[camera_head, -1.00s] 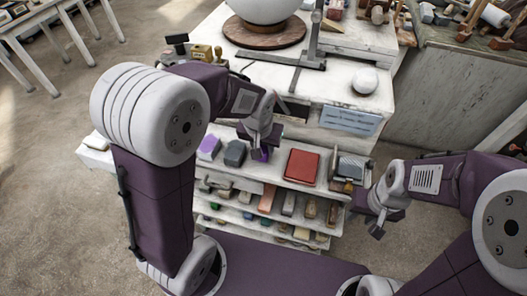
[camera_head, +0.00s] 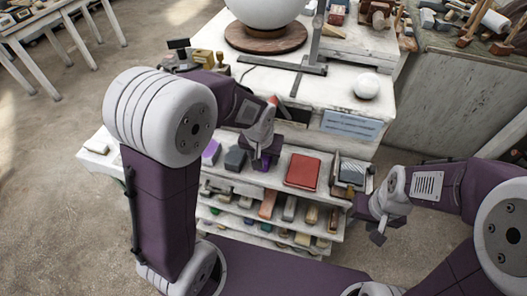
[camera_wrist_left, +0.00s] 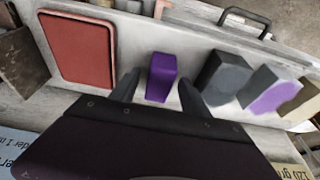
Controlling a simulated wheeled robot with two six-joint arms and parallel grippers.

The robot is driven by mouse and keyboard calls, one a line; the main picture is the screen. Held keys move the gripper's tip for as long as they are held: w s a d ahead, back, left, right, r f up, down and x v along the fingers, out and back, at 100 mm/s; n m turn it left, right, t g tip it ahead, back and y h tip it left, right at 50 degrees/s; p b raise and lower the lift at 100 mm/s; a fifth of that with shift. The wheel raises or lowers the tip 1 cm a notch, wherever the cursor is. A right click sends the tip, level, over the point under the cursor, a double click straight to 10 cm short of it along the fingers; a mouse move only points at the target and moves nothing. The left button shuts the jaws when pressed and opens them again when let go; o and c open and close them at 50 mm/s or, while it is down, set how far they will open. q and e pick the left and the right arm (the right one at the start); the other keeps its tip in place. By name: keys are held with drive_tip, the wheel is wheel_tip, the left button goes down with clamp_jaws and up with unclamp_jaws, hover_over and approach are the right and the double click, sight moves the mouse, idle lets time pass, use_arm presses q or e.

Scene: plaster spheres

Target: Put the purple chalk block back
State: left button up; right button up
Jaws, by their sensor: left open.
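A purple chalk block (camera_wrist_left: 161,78) stands on the white shelf (camera_wrist_left: 215,38) between the two fingers of my left gripper (camera_wrist_left: 158,92). In the left wrist view a gap shows between the block and each finger. My left gripper (camera_head: 264,157) is open and reaches down to the top shelf in the head view, largely covering this block there. A lilac-faced block (camera_head: 211,151) and a dark grey block (camera_head: 235,158) stand to its left. My right gripper (camera_head: 372,222) hangs in the air right of the shelves; its finger opening is unclear.
A red flat block (camera_head: 302,171) lies right of my left gripper. A holder with a grey ridged piece (camera_head: 352,173) is at the shelf's right end. Lower shelves hold several blocks. Above stand a white sphere on a wooden disc (camera_head: 265,37) and a small white ball (camera_head: 366,86).

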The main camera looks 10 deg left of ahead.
use_arm(q)
drive_tip(key=p+v, duration=0.2)
drive_tip(key=v, duration=1)
drive_tip(key=s+a+f+g, duration=0.1)
drive_tip(key=s+a+f, duration=0.1)
drive_tip(key=s+f, duration=0.2)
drive_tip(key=s+a+f+g, duration=0.1)
drive_tip(key=s+a+f, duration=0.2)
drive_tip(key=s+f, duration=0.2)
wheel_tip(320, 180, down, 4)
drive_tip(key=shift+s+a+r+n, duration=0.25)
drive_tip(key=shift+s+a+n, duration=0.05)
drive_tip(key=shift+a, duration=0.05)
idle(0.4)
